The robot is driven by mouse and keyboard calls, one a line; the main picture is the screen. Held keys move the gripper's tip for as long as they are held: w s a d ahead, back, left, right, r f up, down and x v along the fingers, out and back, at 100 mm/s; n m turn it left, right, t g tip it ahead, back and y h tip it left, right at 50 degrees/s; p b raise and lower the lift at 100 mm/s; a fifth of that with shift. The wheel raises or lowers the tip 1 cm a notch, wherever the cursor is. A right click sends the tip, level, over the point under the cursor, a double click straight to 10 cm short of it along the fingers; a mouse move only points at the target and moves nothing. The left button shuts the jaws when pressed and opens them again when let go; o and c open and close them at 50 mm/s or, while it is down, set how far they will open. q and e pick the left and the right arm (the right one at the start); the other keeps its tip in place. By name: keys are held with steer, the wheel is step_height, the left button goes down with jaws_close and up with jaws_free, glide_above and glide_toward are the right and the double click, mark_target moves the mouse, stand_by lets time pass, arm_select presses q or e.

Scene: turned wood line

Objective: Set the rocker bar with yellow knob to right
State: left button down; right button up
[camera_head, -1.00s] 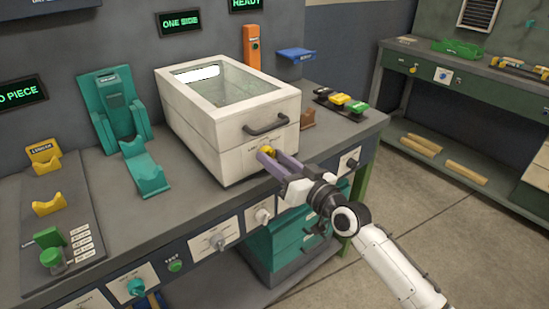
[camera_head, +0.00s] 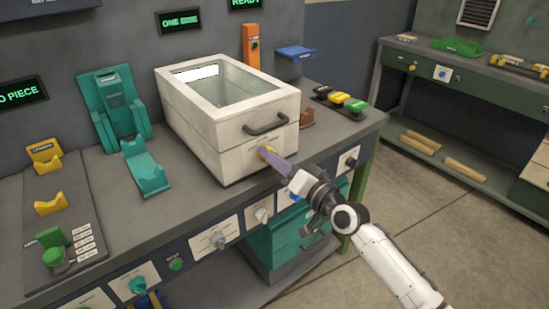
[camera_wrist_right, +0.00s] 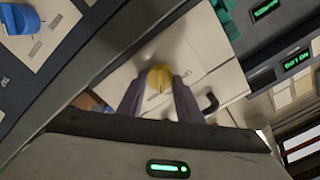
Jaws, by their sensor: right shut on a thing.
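The yellow knob (camera_head: 266,150) is on the front face of the white box (camera_head: 225,165), below its dark handle. My right gripper (camera_head: 274,157) is shut on the knob from the front. In the right wrist view the knob (camera_wrist_right: 160,77) sits between the two purple-grey fingertips (camera_wrist_right: 159,90). The rocker bar behind the knob is hidden by the fingers, so its tilt cannot be told. A printed label on the box front is mostly covered. My left gripper is not in view.
The white box with a glass top stands on the grey bench (camera_head: 185,205). A dark handle (camera_head: 266,124) sticks out above my gripper. A teal stand (camera_head: 115,110) is to the left. Black, yellow and green blocks (camera_head: 340,99) lie to the right. Knobs line the bench front.

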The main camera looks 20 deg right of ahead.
steer(key=shift+f+m, duration=0.1)
steer(key=shift+m, duration=1.7)
steer(key=o, duration=1)
steer(key=shift+o, duration=0.2)
steer(key=shift+s+d, duration=0.1)
steer(key=v, duration=1)
